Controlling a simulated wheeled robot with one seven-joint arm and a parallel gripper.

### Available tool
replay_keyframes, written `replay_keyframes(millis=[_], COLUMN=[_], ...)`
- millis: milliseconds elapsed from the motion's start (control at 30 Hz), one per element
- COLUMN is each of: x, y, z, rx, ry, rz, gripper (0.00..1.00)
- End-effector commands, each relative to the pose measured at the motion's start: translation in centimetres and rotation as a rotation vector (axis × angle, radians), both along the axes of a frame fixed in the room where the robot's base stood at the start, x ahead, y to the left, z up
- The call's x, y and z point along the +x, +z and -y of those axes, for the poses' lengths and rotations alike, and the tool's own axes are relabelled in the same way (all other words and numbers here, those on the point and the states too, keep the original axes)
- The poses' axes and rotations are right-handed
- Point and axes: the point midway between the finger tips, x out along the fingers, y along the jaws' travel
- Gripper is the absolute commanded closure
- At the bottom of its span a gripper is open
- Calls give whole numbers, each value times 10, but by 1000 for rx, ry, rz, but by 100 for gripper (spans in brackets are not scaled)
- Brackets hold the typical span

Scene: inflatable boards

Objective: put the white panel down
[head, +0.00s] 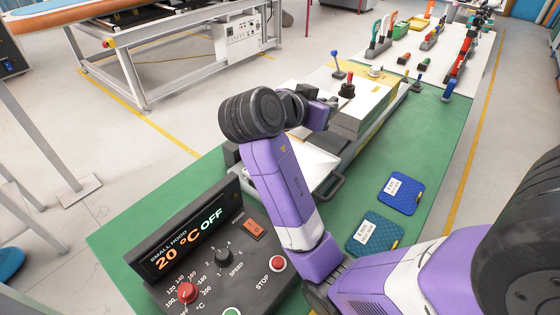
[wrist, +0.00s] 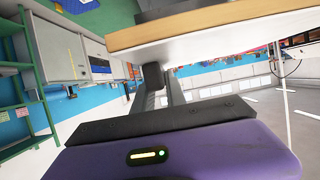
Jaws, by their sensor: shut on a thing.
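A flat white panel (head: 314,162) shows in the head view beside my purple arm, which hides its left part. It lies over or just above a grey frame with a dark handle (head: 331,188); I cannot tell whether it touches. A pale slab with a tan edge (wrist: 215,30) fills the top of that view.
A control box (head: 205,250) reading 20 °C OFF stands front left on the green bench top (head: 125,240). Two blue pads (head: 401,193) (head: 375,233) lie at right. Green bench shows bare around the pads.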

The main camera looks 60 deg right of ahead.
Motion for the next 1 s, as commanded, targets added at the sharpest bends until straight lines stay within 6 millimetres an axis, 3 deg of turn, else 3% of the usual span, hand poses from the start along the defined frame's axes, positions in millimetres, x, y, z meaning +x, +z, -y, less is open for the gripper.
replay_keyframes(millis=[167, 600, 1000], x=[-3, -2, -2], y=[-29, -132, -175], z=[0, 0, 0], rx=[3, 3, 2], ry=[-8, -6, -5], rz=[-8, -6, -6], gripper=[100, 100, 100])
